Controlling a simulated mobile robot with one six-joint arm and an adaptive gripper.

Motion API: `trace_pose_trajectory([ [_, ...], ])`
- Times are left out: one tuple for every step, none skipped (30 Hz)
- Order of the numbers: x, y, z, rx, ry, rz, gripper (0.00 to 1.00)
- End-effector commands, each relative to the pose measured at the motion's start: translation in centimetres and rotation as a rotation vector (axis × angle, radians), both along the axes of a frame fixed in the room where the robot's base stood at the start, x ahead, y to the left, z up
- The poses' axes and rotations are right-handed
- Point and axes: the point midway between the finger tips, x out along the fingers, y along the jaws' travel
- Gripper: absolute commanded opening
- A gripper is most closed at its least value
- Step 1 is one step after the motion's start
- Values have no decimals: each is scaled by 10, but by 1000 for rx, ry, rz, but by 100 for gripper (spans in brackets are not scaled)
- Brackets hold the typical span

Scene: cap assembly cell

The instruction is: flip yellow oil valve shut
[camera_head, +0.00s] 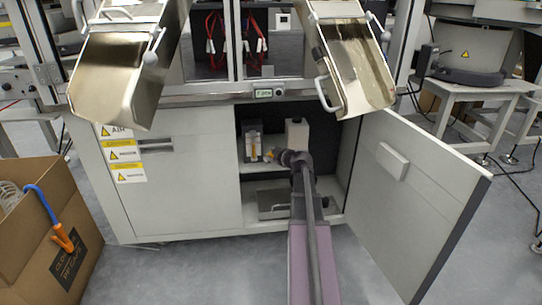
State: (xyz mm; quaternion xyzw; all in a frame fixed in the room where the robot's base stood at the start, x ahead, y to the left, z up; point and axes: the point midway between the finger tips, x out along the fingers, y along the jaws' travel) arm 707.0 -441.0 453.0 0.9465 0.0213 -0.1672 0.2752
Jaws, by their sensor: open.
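My arm reaches from the bottom of the view into the open right side of the cabinet. My gripper (276,155) is open at the upper shelf, its fingers small and dark. A small yellow-orange spot, which looks like the yellow oil valve (267,155), shows just left of the fingers. I cannot tell its handle position or whether the fingers touch it. A grey unit with an orange and white label (253,143) stands on the shelf to the left.
The cabinet door (415,200) stands wide open on the right. A metal box (275,203) sits on the cabinet floor, partly behind my arm. Two metal chutes (118,75) (352,65) hang out above. A cardboard box (45,235) stands at left. The floor in front is clear.

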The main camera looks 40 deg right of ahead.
Motion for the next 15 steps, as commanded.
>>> trace_pose_trajectory([
  [0,0,0,0,0,0,48],
  [0,0,0,0,0,0,39],
  [0,0,0,0,0,0,27],
  [0,0,0,0,0,0,18],
  [0,0,0,0,0,0,9],
  [0,0,0,0,0,0,0],
  [0,0,0,0,0,0,0],
  [0,0,0,0,0,0,0],
  [0,0,0,0,0,0,0],
  [0,0,0,0,0,0,0],
  [0,0,0,0,0,0,0],
  [-1,-1,0,1,-1,-1,0],
  [-1,-1,0,4,-2,-2,0],
  [-1,-1,0,7,-4,-1,0],
  [-1,-2,-1,16,-9,-1,0],
])
